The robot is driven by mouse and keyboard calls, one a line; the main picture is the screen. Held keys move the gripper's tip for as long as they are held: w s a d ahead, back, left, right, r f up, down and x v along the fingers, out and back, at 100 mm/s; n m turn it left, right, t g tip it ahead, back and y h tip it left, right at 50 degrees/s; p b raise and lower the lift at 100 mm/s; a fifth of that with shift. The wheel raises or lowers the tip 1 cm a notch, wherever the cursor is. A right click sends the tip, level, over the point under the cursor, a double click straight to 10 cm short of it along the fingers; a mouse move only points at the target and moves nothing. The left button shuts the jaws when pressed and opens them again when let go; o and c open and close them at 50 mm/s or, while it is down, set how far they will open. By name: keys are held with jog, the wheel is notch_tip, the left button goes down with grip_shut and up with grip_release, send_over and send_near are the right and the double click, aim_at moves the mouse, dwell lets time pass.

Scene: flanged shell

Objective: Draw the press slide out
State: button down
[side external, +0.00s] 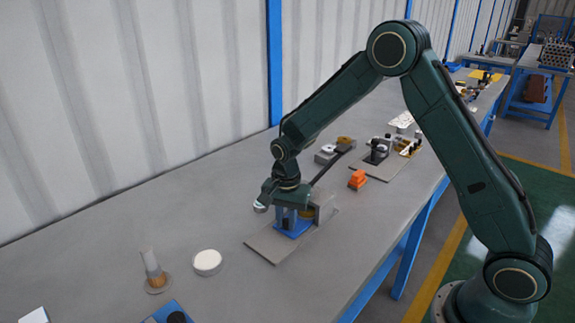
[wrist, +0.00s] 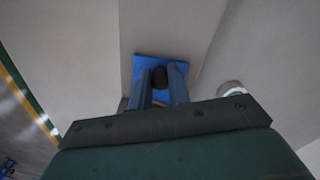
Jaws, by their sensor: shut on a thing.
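The press slide is a blue plate (side external: 291,229) on a grey base plate (side external: 266,246), in front of a grey upright housing (side external: 324,203). In the wrist view the blue slide (wrist: 146,60) lies under the fingers, with a dark round knob (wrist: 159,76) between them. My gripper (side external: 290,218) points down over the slide. In the wrist view its two fingers (wrist: 161,82) are shut on the knob from both sides. A brass-coloured part (side external: 308,212) shows beside the fingers. The gripper hides much of the slide and the housing's front.
A white round dish (side external: 208,262) and a flanged part with a grey stem (side external: 151,270) stand left of the base plate. The bench left of the base plate has some clear room.

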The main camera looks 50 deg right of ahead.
jog(key=a, duration=0.8)
jog(key=shift+a+r, duration=0.1)
jog(key=shift+a, duration=0.2)
jog(key=c, duration=1.5)
grip_release()
jog(key=shift+a, duration=0.1)
jog(key=shift+o, duration=0.9)
notch_tip(320, 180, up, 14)
